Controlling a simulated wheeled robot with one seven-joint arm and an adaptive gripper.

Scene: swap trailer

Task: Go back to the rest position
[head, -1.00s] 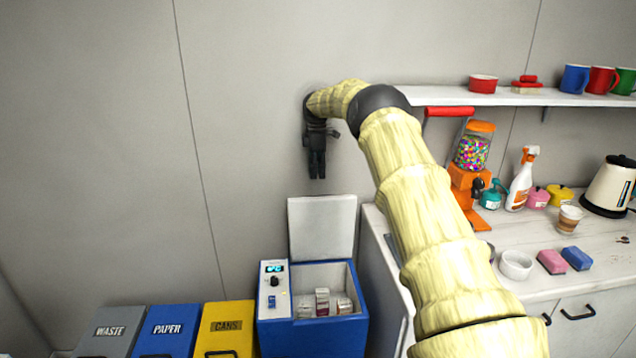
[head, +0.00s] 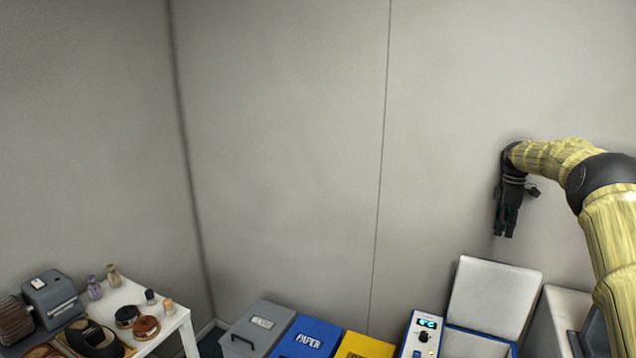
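My gripper (head: 505,222) hangs at the right of the head view, pointing down in front of the grey wall. It is above and apart from the blue cooler box (head: 424,340) with its white lid (head: 496,296) raised. Its dark fingers are close side by side and small in the picture, so I cannot tell if they are open or shut. I see nothing held below the fingertips. My yellow arm reaches in from the right edge.
A grey waste bin (head: 258,326), a blue paper bin (head: 312,338) and a yellow cans bin (head: 365,346) stand left of the cooler. A white table (head: 172,322) at lower left bears bottles, hats and a grey device (head: 52,294). The wall area between is bare.

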